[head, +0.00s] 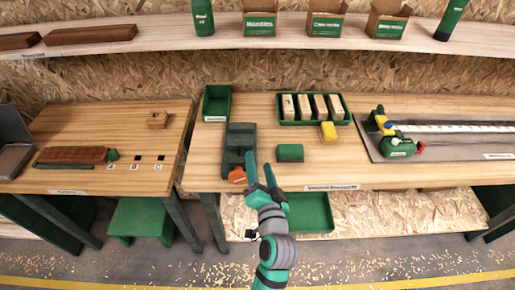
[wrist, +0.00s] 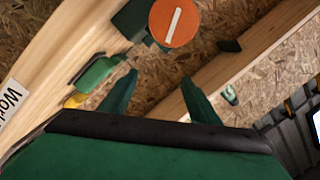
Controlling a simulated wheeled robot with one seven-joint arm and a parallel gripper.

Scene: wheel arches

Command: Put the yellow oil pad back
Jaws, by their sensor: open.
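The yellow oil pad (head: 328,131) lies on the middle workbench (head: 215,160), just in front of a tray of pale blocks. A small yellow patch (wrist: 75,101) at the left of the wrist view, behind a green block, looks like the same pad. My gripper (head: 259,162) is open and empty, near the bench's front edge, left of and nearer than the pad. In the wrist view its fingers (wrist: 158,78) stand apart with nothing between them.
A green block (head: 290,152) lies between my gripper and the pad. A dark green device (head: 240,140) with an orange knob (head: 238,175) stands left of my gripper. The tray (head: 313,122), an empty green bin (head: 217,103) and a clamp machine (head: 395,140) are also on the bench.

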